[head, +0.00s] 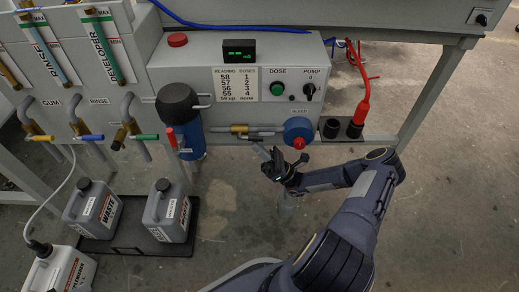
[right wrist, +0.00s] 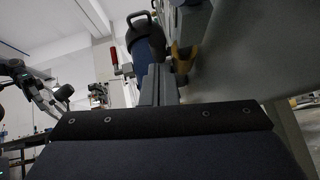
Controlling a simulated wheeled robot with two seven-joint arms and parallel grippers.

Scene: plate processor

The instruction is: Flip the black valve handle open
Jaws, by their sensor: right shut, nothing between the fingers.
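The black valve handle (head: 252,138) is a small dark lever below the brass valve (head: 239,129) on the pipe between the blue filter and the blue round cap. The brass valve also shows in the right wrist view (right wrist: 183,58), beside my fingers; the handle cannot be made out there. My right gripper (head: 268,154) is shut and empty, just below and right of the handle in the head view. I cannot tell if it touches the handle. In the right wrist view its fingers (right wrist: 160,84) point up toward the valve. My left gripper is not in view.
The blue filter (head: 192,140) with a black top and red lever (head: 171,137) stands left of the valve. The blue cap (head: 298,131) with a red knob is right of it. Grey jugs (head: 167,212) stand on a black tray below. The floor at right is clear.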

